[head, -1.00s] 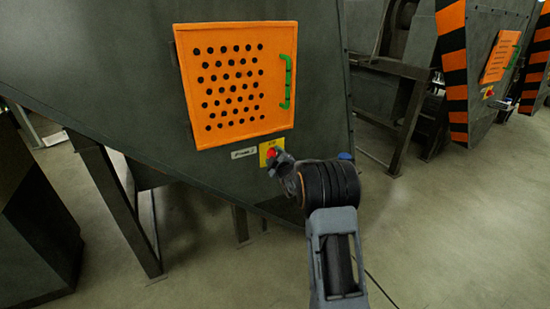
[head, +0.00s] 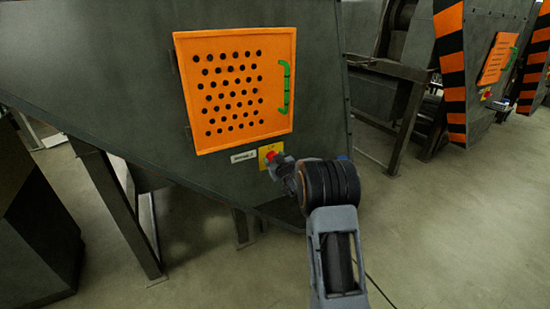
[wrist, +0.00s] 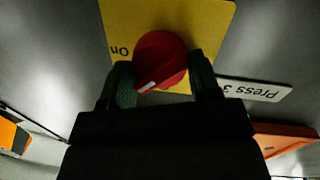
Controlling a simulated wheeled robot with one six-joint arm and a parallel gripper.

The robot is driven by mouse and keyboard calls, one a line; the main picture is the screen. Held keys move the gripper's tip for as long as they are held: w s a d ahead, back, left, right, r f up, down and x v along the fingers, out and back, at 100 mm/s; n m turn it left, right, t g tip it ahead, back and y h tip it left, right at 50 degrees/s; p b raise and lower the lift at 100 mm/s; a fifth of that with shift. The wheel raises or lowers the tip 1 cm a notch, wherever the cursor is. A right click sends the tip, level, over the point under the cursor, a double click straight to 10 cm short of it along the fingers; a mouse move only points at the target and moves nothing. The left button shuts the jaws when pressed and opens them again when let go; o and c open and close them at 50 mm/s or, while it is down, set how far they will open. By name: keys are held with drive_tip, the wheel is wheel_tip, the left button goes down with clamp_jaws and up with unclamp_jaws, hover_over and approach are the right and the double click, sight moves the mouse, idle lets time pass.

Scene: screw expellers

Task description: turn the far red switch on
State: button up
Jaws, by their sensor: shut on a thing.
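A round red switch (wrist: 161,61) with a white mark sits on a yellow plate (wrist: 212,22) in the wrist view. The word "On" is on the plate left of the knob, upside down; the white mark points to the lower left in this view. My gripper (wrist: 160,74) has one finger on each side of the knob and is shut on it. In the head view the red switch (head: 271,155) shows at the lower edge of the grey machine, below the orange panel, with my gripper (head: 277,162) against it and partly hiding it.
A white "Press 3" label (wrist: 254,89) is beside the plate. The orange perforated door (head: 281,127) with a green handle (head: 286,88) is above. Another grey machine with an orange panel (head: 496,58) stands at the right. The floor (head: 450,220) at the right is clear.

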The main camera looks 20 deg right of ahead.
drive_tip(key=m+y+p, duration=0.1)
drive_tip(key=m+p, duration=0.3)
drive_tip(key=m, duration=0.1)
drive_tip(key=shift+d+r+g, duration=0.1)
drive_tip(key=shift+g, duration=0.2)
drive_tip(key=shift+m+y+p, duration=0.5)
drive_tip(key=shift+m+p, duration=1.1)
drive_tip(key=shift+m, duration=0.1)
drive_tip(key=o, duration=0.9)
drive_tip(key=shift+d, duration=0.1)
drive_tip(key=s+d+r+p, duration=0.1)
drive_tip(key=s, duration=1.2)
drive_tip(key=shift+s+d+r, duration=0.25)
drive_tip(key=shift+d+r, duration=0.1)
drive_tip(key=shift+r, duration=0.05)
